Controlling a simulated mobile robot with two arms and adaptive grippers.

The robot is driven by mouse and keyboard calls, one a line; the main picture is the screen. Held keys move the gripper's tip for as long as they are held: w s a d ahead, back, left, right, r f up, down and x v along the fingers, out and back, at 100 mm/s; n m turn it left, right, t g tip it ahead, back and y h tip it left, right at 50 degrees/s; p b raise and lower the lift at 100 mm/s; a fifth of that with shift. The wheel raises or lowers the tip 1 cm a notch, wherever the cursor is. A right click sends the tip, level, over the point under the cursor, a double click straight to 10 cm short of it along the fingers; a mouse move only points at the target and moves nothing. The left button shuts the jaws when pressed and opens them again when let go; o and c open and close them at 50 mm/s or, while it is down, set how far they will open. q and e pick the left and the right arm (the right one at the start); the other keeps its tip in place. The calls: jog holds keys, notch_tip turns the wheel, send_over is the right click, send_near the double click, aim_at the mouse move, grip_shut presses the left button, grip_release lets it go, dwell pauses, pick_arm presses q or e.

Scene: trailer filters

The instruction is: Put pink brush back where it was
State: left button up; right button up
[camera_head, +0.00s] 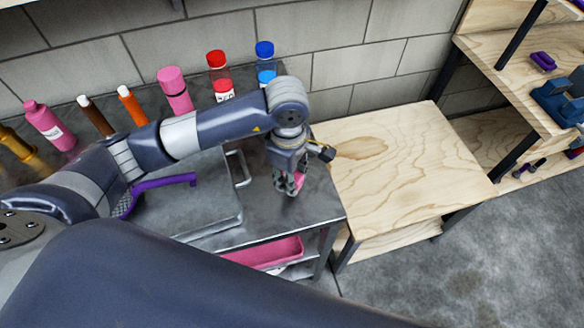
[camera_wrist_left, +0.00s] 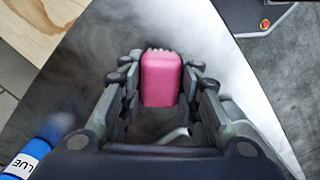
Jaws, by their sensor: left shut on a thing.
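My left gripper (camera_head: 290,184) is low over the right end of the dark metal table (camera_head: 318,195). It is shut on the pink brush (camera_head: 299,180). In the left wrist view the pink brush (camera_wrist_left: 161,80) sits between the two fingers of the left gripper (camera_wrist_left: 162,88), with pale bristles at its far edge. I cannot tell whether the brush touches the table top. My right gripper is not in view.
Several bottles stand along the wall, including a red-capped one (camera_head: 219,75) and a blue-capped one (camera_head: 265,62). A purple-handled tool (camera_head: 160,182) lies left. A pink tray (camera_head: 265,252) sits below the table top. The wooden table (camera_head: 400,150) at right is clear.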

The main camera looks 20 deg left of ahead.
pick_arm(q)
jog(key=w, duration=0.3)
jog(key=shift+w+a+f, duration=0.1)
jog(key=shift+a, duration=0.25)
notch_tip(320, 180, down, 3)
jog(key=shift+f+p, duration=0.15)
jog(key=shift+p, duration=0.85)
jog(key=shift+f, duration=0.3)
jog(key=o, duration=1.1)
jog(key=shift+r, duration=0.25)
notch_tip(320, 180, up, 12)
jog(key=b, duration=0.3)
jog(key=shift+a, duration=0.2)
